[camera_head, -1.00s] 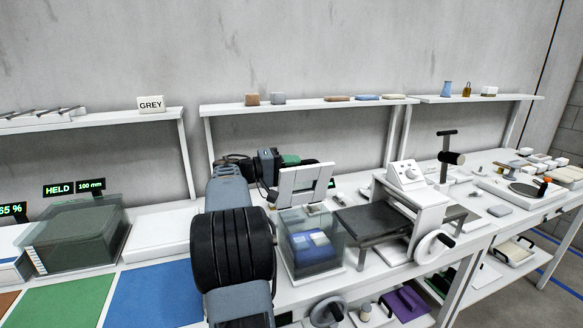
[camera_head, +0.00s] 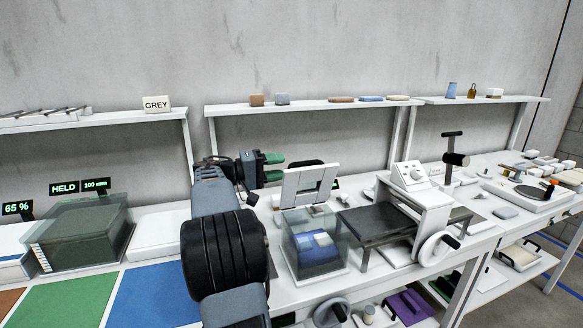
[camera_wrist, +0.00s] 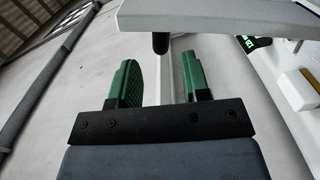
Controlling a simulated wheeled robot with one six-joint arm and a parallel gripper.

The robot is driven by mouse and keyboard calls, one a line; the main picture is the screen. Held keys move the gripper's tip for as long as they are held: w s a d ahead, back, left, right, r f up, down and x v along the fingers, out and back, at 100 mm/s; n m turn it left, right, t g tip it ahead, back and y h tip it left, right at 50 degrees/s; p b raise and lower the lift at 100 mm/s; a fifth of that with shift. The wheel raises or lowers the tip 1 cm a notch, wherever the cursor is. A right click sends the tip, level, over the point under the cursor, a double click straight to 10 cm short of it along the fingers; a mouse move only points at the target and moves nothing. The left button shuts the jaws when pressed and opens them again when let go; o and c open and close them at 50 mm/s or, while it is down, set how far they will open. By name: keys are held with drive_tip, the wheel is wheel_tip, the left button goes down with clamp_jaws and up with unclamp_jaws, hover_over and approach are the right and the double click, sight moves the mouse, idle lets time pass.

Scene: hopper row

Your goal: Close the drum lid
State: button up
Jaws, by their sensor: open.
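The drum appears to be a clear-walled box (camera_head: 318,262) with blue and pale contents, on the bench in the head view. Its white lid (camera_head: 297,186), a panel with a slot-like opening, stands raised and tilted above it. My gripper (camera_head: 274,164) is behind and left of the lid's upper edge, with green fingers apart and nothing between them. In the wrist view my gripper (camera_wrist: 162,80) is open. A white panel edge (camera_wrist: 220,18), likely the lid, crosses above the fingertips, with a dark rounded piece below it. Contact cannot be told.
A white press-like machine (camera_head: 410,205) with a handwheel and dark plate stands right of the drum. A lidded clear bin (camera_head: 85,235) stands left by a HELD display. A wall shelf (camera_head: 310,107) with small items runs behind. Blue and green mats lie at front left.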

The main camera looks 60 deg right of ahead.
drive_tip(key=v, duration=0.8)
drive_tip(key=shift+r, duration=0.1)
